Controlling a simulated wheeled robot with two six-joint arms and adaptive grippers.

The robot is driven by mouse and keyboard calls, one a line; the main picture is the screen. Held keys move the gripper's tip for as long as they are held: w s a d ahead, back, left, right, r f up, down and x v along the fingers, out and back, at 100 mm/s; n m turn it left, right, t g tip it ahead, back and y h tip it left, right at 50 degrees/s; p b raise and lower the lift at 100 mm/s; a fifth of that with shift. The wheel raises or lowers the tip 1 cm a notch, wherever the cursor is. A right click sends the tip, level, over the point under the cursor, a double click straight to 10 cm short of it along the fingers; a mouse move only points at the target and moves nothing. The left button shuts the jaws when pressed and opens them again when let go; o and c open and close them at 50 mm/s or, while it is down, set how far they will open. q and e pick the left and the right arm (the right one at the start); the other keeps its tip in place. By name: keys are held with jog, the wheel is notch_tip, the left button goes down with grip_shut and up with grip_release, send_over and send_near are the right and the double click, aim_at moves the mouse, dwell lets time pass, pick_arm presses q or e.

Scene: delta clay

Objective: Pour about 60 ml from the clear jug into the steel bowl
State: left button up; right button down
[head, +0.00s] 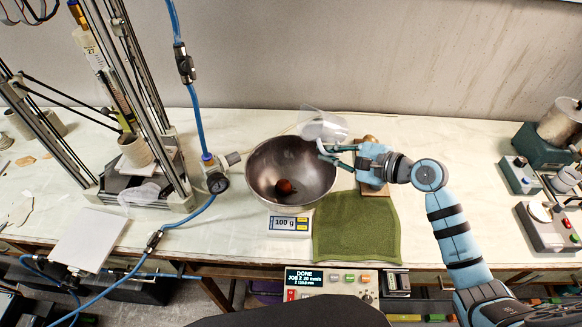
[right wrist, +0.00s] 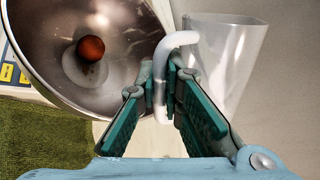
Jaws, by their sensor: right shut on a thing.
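The clear jug (head: 322,124) is held in the air at the back right of the steel bowl (head: 262,168), near its rim. My right gripper (head: 328,154) is shut on the jug's pale handle (right wrist: 161,85). In the right wrist view the clear jug (right wrist: 226,62) is beside the steel bowl (right wrist: 130,92); I cannot tell its exact tilt or liquid level. No stream shows. A reddish-brown round thing (head: 285,187) lies in the bowl. The bowl stands on a scale (head: 289,224) reading 100 g. My left gripper is not in view.
A green cloth (head: 357,230) lies right of the scale. A wooden block (head: 372,187) is behind my right gripper. A gauge with blue hose (head: 217,182) and a metal-framed rig (head: 135,85) stand left. The table right of my arm has free room.

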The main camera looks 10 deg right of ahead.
jog(key=shift+f, duration=0.15)
jog(key=shift+f, duration=0.1)
jog(key=shift+w+d+f+n+h+b, duration=0.1)
jog(key=shift+f+n+h+b, duration=0.25)
jog(key=shift+b, duration=0.6)
jog(key=shift+d+n+t+b, duration=0.1)
jog(key=shift+n+t+b, duration=0.2)
jog(key=shift+b, duration=0.25)
jog(key=shift+r+h+b, duration=0.1)
jog(key=shift+h+b, duration=0.15)
jog(key=shift+b, duration=0.1)
dwell(0.9)
